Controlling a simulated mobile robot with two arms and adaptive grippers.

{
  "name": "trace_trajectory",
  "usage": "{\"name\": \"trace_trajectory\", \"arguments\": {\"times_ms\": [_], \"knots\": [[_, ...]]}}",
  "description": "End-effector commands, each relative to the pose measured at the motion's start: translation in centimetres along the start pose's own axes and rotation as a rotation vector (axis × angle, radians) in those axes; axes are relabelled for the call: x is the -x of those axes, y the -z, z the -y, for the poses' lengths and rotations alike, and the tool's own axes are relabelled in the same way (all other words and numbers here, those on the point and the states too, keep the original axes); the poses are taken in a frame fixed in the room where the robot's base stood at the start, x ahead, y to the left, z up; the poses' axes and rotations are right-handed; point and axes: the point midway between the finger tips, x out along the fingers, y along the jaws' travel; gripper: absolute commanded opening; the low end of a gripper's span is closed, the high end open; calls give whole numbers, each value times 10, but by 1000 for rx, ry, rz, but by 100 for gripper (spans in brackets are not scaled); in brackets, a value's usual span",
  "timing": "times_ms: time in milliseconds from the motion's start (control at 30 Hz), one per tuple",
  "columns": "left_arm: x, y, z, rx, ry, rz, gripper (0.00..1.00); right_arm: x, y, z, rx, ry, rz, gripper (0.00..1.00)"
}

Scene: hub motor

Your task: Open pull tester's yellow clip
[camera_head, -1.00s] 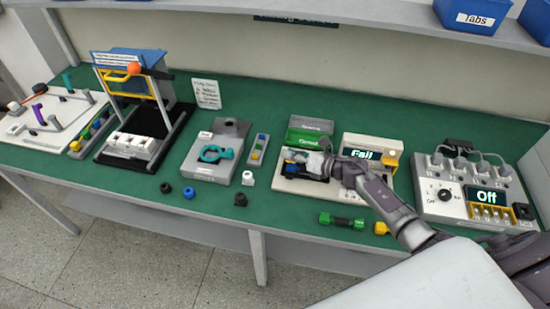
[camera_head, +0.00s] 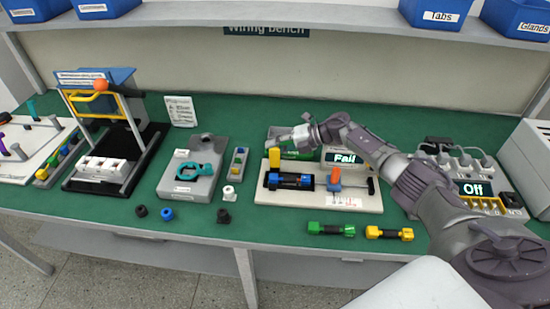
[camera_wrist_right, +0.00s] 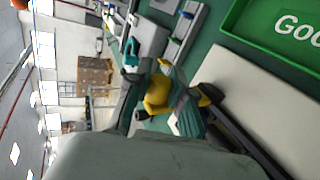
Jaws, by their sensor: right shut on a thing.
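The pull tester (camera_head: 378,205) is a white board with a lit "Fail" display (camera_head: 344,157). At its left end, the yellow clip (camera_head: 275,158) stands up above a black and blue body with a yellow block (camera_head: 273,181). An orange part (camera_head: 335,178) stands near the board's middle. My right gripper (camera_head: 284,143) is at the top of the yellow clip and shut on it. In the right wrist view, yellow (camera_wrist_right: 158,96) shows between the dark fingers, partly hidden by them. My left gripper is not in view.
A green "Good" tray (camera_wrist_right: 262,22) lies behind the tester, mostly hidden by my arm in the head view. Green (camera_head: 331,229) and yellow (camera_head: 389,233) connectors lie in front. A power unit reading "Off" (camera_head: 478,188) is at the right. A grey fixture with a teal clamp (camera_head: 200,171) is left.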

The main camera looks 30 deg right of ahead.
Motion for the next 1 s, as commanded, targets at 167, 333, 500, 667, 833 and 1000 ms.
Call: {"name": "trace_trajectory", "arguments": {"times_ms": [167, 333, 500, 667, 833, 1000], "knots": [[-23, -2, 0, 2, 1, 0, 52, -3, -7, 6, -74, -1, -34, 0], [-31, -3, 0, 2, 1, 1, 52, -2, -10, 5, -115, -1, -55, 0], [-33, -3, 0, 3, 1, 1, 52, -2, -10, 4, -132, 0, -63, 0], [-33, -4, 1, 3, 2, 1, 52, -2, -10, 4, -134, 0, -65, 0], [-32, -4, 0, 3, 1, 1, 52, -2, -10, 4, -133, 0, -65, 0], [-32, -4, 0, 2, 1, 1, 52, -2, -10, 4, -132, 0, -65, 45]]}}
